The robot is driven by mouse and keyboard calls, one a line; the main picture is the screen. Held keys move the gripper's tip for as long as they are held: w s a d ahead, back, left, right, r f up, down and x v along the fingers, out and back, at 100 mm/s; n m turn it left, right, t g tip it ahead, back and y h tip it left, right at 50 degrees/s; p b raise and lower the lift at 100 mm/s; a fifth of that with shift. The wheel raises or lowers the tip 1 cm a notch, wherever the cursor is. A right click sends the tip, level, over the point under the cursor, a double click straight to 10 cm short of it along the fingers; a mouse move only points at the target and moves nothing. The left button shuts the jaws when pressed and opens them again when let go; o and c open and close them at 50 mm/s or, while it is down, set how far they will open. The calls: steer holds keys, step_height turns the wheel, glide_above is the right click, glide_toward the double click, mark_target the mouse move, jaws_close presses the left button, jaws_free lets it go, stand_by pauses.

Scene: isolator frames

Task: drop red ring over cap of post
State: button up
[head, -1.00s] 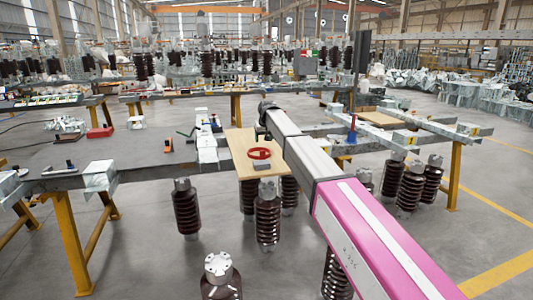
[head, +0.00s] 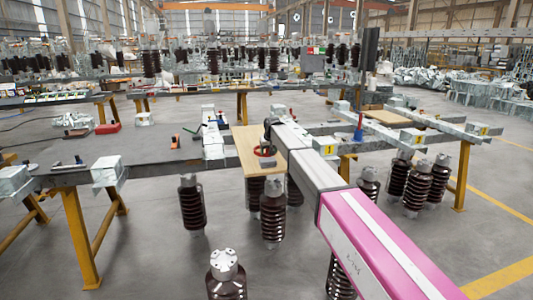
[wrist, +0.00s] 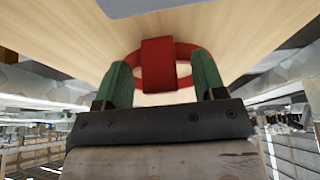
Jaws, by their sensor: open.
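The red ring (head: 264,151) lies on a light wooden board (head: 246,144) at the table's edge. In the wrist view the ring (wrist: 184,53) has an upright red tab between my two green fingers. My gripper (wrist: 163,68) is open around that tab, with small gaps visible on both sides. In the head view my arm partly hides the ring and the gripper. Several brown ribbed posts with grey metal caps stand below and around the board; one (head: 273,212) is just in front, another (head: 226,275) nearer. Which post is meant I cannot tell.
A grey block sits by the ring, mostly hidden; a grey edge shows in the wrist view (wrist: 160,6). Metal beams (head: 425,120) run right of the board. A blue, red-topped item (head: 358,126) stands there. The grey table (head: 130,153) holds tools at left.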

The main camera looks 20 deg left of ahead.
steer(key=c, duration=1)
steer(key=shift+r, duration=0.15)
